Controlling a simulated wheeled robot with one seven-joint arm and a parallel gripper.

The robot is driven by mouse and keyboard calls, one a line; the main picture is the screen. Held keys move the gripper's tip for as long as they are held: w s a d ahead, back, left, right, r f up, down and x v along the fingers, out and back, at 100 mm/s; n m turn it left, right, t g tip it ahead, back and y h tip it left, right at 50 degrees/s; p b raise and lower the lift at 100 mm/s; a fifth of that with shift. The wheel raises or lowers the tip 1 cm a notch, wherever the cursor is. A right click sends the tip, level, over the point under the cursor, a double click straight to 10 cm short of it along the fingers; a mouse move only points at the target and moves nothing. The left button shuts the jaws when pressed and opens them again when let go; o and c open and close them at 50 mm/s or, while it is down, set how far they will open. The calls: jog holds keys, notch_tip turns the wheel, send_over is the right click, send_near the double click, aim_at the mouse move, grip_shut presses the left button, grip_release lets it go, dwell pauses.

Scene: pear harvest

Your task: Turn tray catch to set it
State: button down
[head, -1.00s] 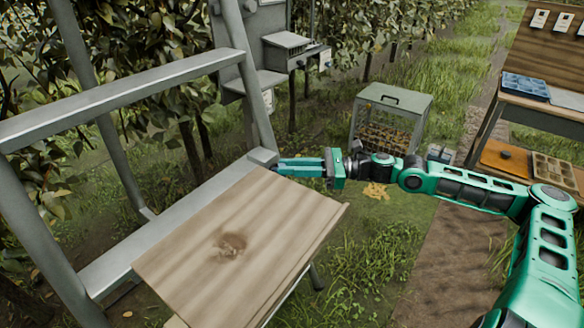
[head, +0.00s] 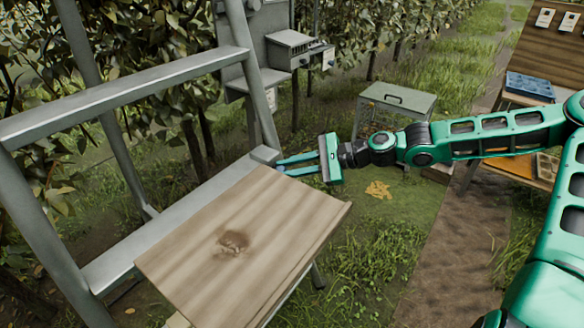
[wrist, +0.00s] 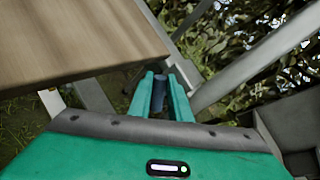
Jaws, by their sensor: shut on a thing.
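The wooden tray (head: 265,215) is a flat board with a dark knot, sitting level against the grey ladder frame (head: 165,225). My green gripper (head: 281,166) reaches in from the right at the tray's far right corner, beside the ladder's upright. In the wrist view its two fingers (wrist: 161,92) are closed on a small dark blue-grey piece, the tray catch (wrist: 158,100). The tray's edge lies just left of the fingers there. The fingers hide most of the catch, so its exact angle cannot be told.
A grey cage box (head: 398,98) stands on the grass behind my arm. A grey cabinet with a drawer unit (head: 297,50) is beyond the ladder. A wooden bench with a blue tray (head: 530,87) is at the right. Leafy trees line the back.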

jog(key=shift+s+a+f+n+t+h, duration=0.15)
jog(key=shift+s+a+n+t+h, duration=0.15)
jog(key=shift+n+h, duration=0.25)
jog(key=shift+s+a+f+n+t+h, duration=0.1)
jog(key=shift+s+n+t+h, duration=0.1)
jog(key=shift+n+t+h, duration=0.35)
jog(key=c, duration=1.6)
grip_release()
jog(key=shift+c, duration=0.2)
jog(key=shift+w, duration=0.1)
jog(key=v, duration=1)
jog(key=shift+d, duration=0.4)
